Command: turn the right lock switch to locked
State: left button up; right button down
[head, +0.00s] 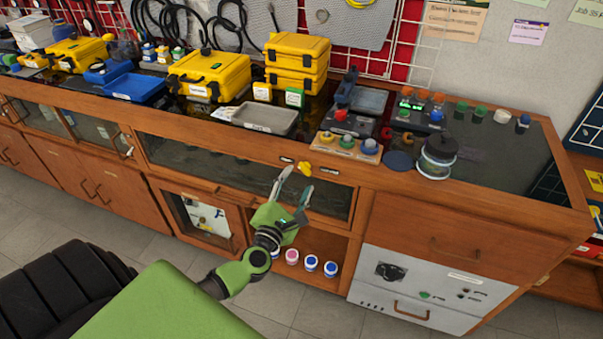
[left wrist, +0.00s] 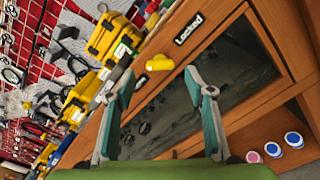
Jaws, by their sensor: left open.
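The yellow lock switch (head: 304,168) sits on the wooden front rail of the bench, above the dark glass panel. It also shows in the left wrist view (left wrist: 159,63), near and between the fingertips in the picture. A black label reading "Locked" (left wrist: 188,28) is beside the switch in that view. Which way the switch is set, I cannot tell for sure. My left gripper (head: 293,186) is open and empty, its fingers pointing up at the rail just below the switch, apparently apart from it. It also shows in the left wrist view (left wrist: 160,82). My right gripper is not in view.
A button box (head: 348,147) stands on the bench top above the switch. A grey tray (head: 264,118), yellow cases (head: 209,75) and a round jar (head: 437,158) stand around it. An open shelf with several small jars (head: 311,262) is below. The floor in front is clear.

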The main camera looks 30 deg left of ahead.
aim_at(303, 172)
pick_arm(q)
jog(key=shift+x, duration=1.9)
jog(key=c, duration=1.1)
jog(key=shift+c, duration=0.2)
